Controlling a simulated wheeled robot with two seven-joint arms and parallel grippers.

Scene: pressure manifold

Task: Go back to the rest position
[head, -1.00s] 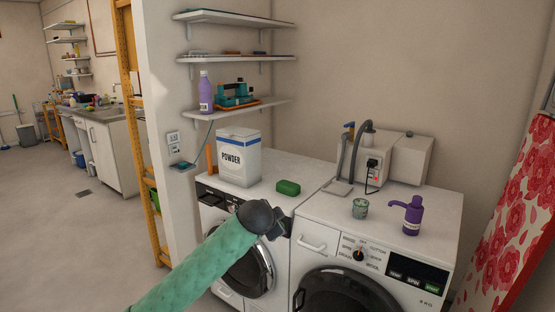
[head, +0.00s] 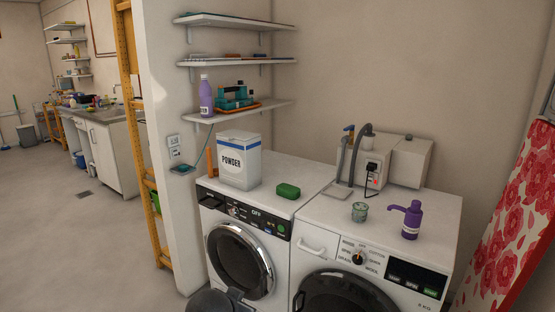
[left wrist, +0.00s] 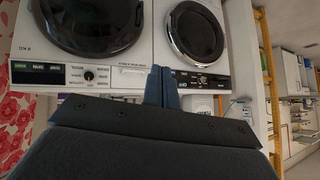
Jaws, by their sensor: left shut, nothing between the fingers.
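My left gripper (left wrist: 161,72) is in the left wrist view with its two fingers together and nothing between them. That view is upside down, with the two washing machines beyond the fingers. In the head view only a dark rounded part of my left arm shows at the bottom edge, in front of the left washing machine (head: 275,203). The fingers cannot be made out there. My right gripper is in neither view.
The right washing machine (head: 322,223) carries a grey box with hoses (head: 371,160), a small green jar (head: 360,212) and a purple pump bottle (head: 412,221). A powder box (head: 239,164) and green block (head: 288,190) sit on the left machine. Floor (head: 110,240) at left is clear.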

